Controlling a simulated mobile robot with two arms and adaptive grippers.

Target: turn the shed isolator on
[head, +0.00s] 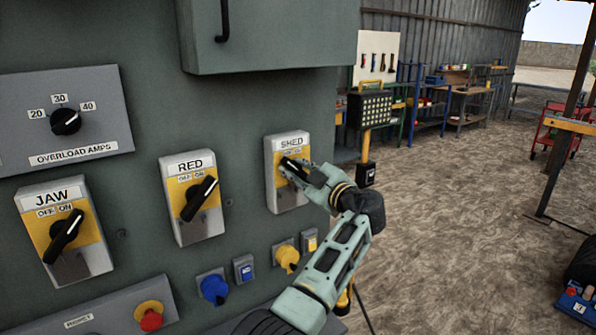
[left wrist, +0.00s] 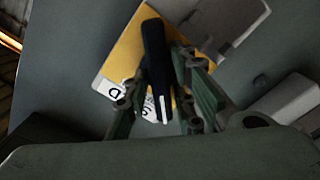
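The shed isolator (head: 290,197) is a grey box with a yellow plate and a SHED label, on the green panel's right side. My left gripper (head: 295,170) is at its black rotary handle and covers most of it. In the left wrist view the dark handle (left wrist: 156,65) lies between the two fingers of my left gripper (left wrist: 160,85), whose tips close in on its sides. The handle's visible end in the head view leans up and left; the rest is hidden. The OFF/ON label is partly hidden. My right gripper is not in view.
The RED isolator (head: 192,208) and JAW isolator (head: 65,240) are to the left, handles tilted up-right. Below are a blue knob (head: 214,288), a yellow knob (head: 287,257) and a red button (head: 149,316). A cabinet (head: 265,40) juts out above.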

